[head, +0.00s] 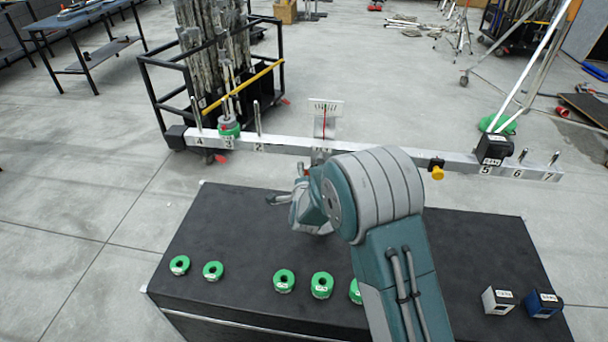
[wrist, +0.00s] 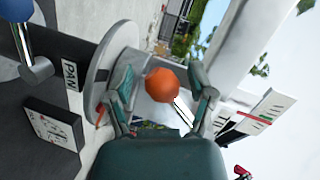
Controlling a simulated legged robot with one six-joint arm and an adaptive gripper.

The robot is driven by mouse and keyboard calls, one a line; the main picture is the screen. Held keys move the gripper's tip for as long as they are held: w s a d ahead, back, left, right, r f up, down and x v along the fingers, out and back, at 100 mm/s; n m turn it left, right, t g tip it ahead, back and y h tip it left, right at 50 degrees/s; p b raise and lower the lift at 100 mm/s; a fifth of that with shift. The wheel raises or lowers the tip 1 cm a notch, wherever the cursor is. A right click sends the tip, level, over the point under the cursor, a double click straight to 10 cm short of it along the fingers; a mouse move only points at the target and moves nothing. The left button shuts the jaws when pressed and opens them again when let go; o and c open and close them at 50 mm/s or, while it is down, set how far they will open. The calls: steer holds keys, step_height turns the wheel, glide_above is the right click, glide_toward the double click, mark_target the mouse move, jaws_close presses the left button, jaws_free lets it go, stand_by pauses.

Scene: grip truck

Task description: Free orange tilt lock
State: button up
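The orange tilt lock knob (wrist: 162,85) is a round orange ball in the middle of the wrist view, on a grey-white bracket. It is hidden behind my arm and gripper in the head view. My gripper (wrist: 160,78) is open, with one finger on each side of the knob and a visible gap on both sides. I cannot tell how deep the knob sits between the fingers. In the head view my gripper (head: 287,188) is just below the middle of the balance beam (head: 285,146).
A plate labelled PAN (wrist: 71,76), a blue knob (wrist: 16,9) and a grey disc (wrist: 98,72) are close by. Several green rings (head: 284,281) and two blocks, white (head: 498,301) and blue (head: 543,304), lie on the black table (head: 225,225). A scale plate (head: 326,107) stands behind the beam.

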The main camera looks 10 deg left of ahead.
steer(key=v, duration=1.2)
